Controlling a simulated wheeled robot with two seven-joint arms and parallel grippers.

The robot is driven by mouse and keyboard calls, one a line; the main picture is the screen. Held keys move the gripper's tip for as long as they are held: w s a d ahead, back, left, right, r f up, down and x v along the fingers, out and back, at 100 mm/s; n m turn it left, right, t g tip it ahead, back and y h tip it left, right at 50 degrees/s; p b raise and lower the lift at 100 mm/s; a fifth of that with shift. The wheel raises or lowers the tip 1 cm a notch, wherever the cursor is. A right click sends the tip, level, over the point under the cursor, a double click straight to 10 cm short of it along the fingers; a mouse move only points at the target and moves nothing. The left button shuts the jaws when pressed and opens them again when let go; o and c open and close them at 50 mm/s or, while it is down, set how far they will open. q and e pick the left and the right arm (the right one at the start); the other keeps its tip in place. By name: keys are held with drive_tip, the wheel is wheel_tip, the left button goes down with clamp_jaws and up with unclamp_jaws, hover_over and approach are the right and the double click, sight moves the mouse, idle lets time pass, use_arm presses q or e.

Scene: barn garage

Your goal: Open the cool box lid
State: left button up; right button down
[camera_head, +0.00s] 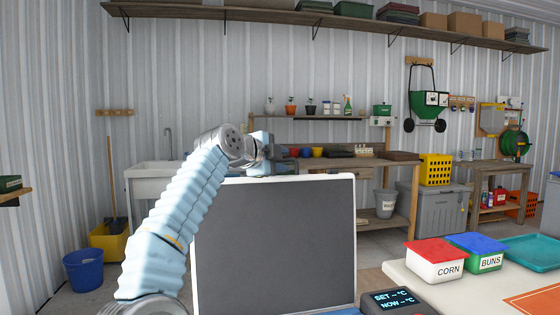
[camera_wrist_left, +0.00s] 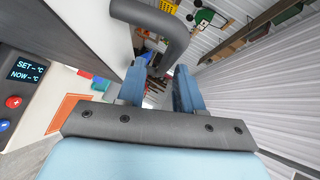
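The cool box lid (camera_head: 275,245) stands raised, about upright, with its dark grey inner face and white rim toward me. Part of the blue box edge (camera_head: 340,311) shows below it. The control panel (camera_head: 398,299) reads SET and NOW. My left gripper (camera_head: 272,160) is at the lid's top edge, its tips partly hidden. In the left wrist view my left gripper (camera_wrist_left: 160,68) has its fingers apart, with the curved grey handle (camera_wrist_left: 172,35) at the tips; contact is unclear. The lid's pale edge (camera_wrist_left: 105,25) is beside it. My right gripper is not in view.
At right, a pale table (camera_head: 440,297) holds a red-lidded CORN tub (camera_head: 436,261), a blue-lidded BUNS tub (camera_head: 478,250) and a teal tray (camera_head: 532,249). A workbench (camera_head: 375,162) and sink (camera_head: 153,170) stand behind the lid. A blue bucket (camera_head: 83,270) is on the floor at left.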

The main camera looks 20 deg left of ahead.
use_arm(q)
drive_tip(key=shift+s, duration=0.35)
drive_tip(key=b+v, duration=0.3)
drive_tip(key=v, duration=1)
drive_tip(key=shift+b, duration=0.3)
drive_tip(key=shift+s+r, duration=0.1)
drive_tip(key=shift+r, duration=0.05)
